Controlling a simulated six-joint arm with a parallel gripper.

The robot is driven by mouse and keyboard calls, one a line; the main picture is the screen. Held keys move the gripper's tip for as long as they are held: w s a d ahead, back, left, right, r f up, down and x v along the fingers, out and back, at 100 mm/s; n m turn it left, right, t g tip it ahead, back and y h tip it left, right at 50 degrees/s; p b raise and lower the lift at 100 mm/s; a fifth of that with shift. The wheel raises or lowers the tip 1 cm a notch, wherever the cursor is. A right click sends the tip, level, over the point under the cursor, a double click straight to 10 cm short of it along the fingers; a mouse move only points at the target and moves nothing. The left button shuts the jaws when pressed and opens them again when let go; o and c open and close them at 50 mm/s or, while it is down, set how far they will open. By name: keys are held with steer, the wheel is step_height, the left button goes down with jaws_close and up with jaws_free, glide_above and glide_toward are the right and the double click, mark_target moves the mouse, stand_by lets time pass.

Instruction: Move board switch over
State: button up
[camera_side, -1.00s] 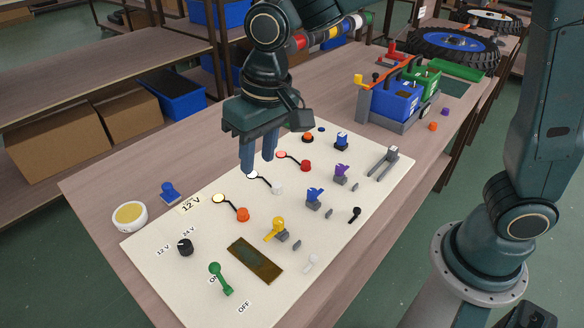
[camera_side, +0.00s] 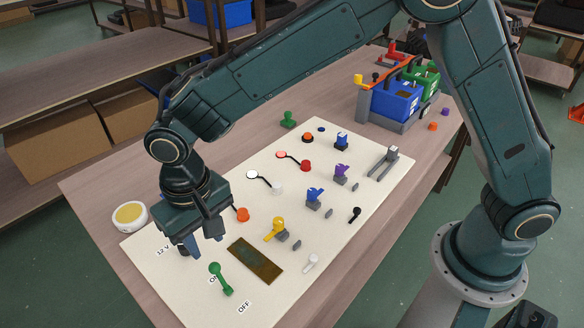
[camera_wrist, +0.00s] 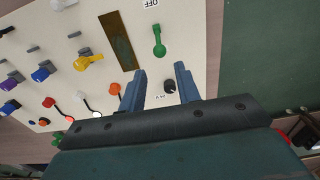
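The board (camera_side: 300,255) is a cream panel on the table with several switches. A green lever switch (camera_side: 221,279) lies between the ON and OFF labels; it also shows in the wrist view (camera_wrist: 159,40). A black rotary knob (camera_wrist: 170,87) sits by the 12 V and 24 V labels. In the side view it is mostly hidden behind my gripper. My gripper (camera_side: 204,246) points down over the left part of the board. In the wrist view my gripper (camera_wrist: 160,70) is open, with the knob seen between its fingers. I cannot tell whether they touch it.
A dark green-brown plate (camera_side: 255,260), a yellow switch (camera_side: 275,230) and an orange button (camera_side: 242,214) are nearby on the board. A white round tub (camera_side: 130,215) stands left of the board. A cart with blue and green bins (camera_side: 400,98) stands at the back right.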

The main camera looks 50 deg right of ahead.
mark_target(214, 265)
steer(key=shift+f, duration=0.15)
steer(key=shift+f, duration=3.75)
steer(key=c, duration=0.5)
